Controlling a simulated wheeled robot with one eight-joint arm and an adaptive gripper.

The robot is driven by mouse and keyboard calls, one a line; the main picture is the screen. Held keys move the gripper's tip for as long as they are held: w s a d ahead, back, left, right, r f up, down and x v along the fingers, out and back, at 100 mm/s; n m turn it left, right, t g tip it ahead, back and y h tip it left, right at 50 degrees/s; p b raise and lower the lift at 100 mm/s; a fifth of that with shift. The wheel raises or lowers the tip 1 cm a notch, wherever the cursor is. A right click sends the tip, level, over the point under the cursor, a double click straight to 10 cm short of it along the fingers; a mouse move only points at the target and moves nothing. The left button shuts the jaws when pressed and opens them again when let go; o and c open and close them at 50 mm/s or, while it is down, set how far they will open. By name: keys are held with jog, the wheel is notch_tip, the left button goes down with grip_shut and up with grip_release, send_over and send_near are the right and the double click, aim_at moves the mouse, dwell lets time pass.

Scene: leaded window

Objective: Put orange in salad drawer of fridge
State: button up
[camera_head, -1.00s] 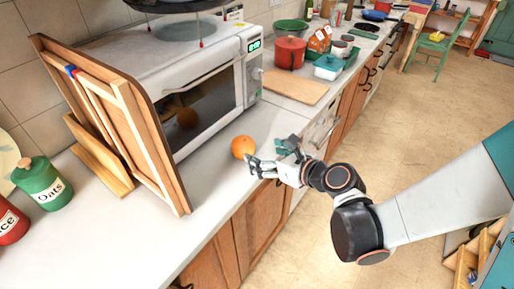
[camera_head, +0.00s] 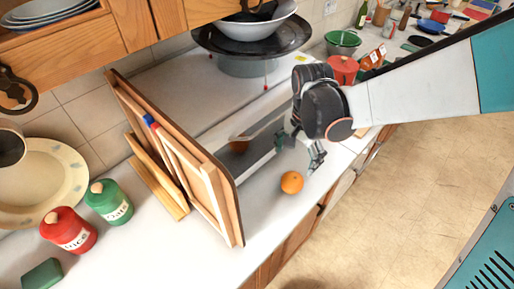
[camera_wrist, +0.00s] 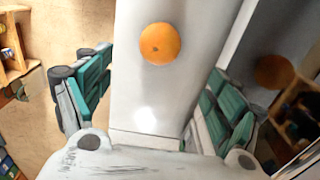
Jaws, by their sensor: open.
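The orange (camera_head: 291,182) rests on the white countertop in front of the microwave, close to the counter's front edge. My gripper (camera_head: 299,152) is open and points downward, above and just behind the orange in the head view. In the wrist view the orange (camera_wrist: 160,43) appears beyond and between my two spread green-padded fingers (camera_wrist: 160,65), with no finger touching it. The fridge and its salad drawer are not in view.
Wooden boards (camera_head: 190,165) lean upright left of the orange. The microwave's glossy door (camera_head: 240,150) stands close behind and reflects the orange. Red (camera_head: 68,230) and green (camera_head: 108,202) canisters stand at the left. The counter just left of the orange is clear.

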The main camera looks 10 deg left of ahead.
aim_at(293, 176)
notch_tip(293, 176, down, 9)
jog(key=b, duration=0.6)
jog(key=shift+s+r, duration=0.15)
jog(key=f+b, duration=0.2)
jog(key=f, duration=0.1)
jog(key=f+b, duration=0.1)
jog(key=f, duration=0.1)
jog(key=shift+w+b, duration=0.3)
jog(key=shift+w, duration=0.05)
jog(key=shift+c, duration=0.3)
jog(key=c, duration=1.3)
jog(key=shift+r, duration=0.1)
jog(key=shift+c, duration=0.2)
